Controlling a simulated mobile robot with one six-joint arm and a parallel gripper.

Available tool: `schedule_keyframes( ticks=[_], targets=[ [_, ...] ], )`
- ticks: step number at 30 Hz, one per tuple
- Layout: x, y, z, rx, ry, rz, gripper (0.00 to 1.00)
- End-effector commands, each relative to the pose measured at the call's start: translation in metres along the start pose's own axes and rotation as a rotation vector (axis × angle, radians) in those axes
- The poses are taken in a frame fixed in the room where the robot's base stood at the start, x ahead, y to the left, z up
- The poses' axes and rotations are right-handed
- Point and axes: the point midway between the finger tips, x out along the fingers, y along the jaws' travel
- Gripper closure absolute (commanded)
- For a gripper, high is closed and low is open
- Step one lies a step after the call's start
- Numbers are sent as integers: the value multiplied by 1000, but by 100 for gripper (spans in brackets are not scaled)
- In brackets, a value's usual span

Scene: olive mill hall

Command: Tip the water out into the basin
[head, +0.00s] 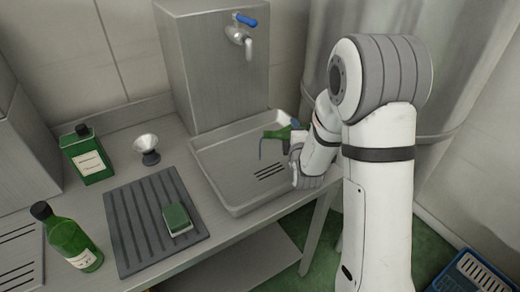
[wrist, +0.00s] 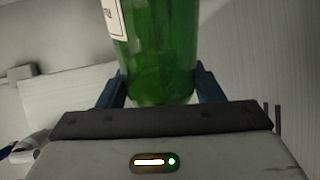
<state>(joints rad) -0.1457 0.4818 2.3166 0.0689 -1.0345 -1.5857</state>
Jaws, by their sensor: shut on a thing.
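A green glass bottle (head: 278,133) with a pale label is tipped on its side above the steel basin (head: 222,180), its neck pointing left. A thin bluish stream (head: 261,149) falls from its mouth toward the basin floor. My gripper is shut on the bottle; my wrist and arm hide most of the bottle's body and the fingers in the head view. In the wrist view the bottle (wrist: 158,45) stands between the two dark blue fingers of my gripper (wrist: 160,86), its label partly showing at the upper left.
A steel tap with a blue lever (head: 243,28) stands behind the basin. A grooved mat (head: 137,222) with a green sponge (head: 177,217), a funnel (head: 147,148), a square green bottle (head: 86,158) and a round green bottle (head: 70,238) are on the counter to the left.

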Motion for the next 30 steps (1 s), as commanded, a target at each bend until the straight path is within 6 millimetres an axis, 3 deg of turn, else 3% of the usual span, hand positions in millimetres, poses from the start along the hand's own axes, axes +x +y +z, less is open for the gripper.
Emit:
schedule_keyframes(
  ticks=[30],
  targets=[
    [0,1,-1,-48,-9,5,93]
  ],
)
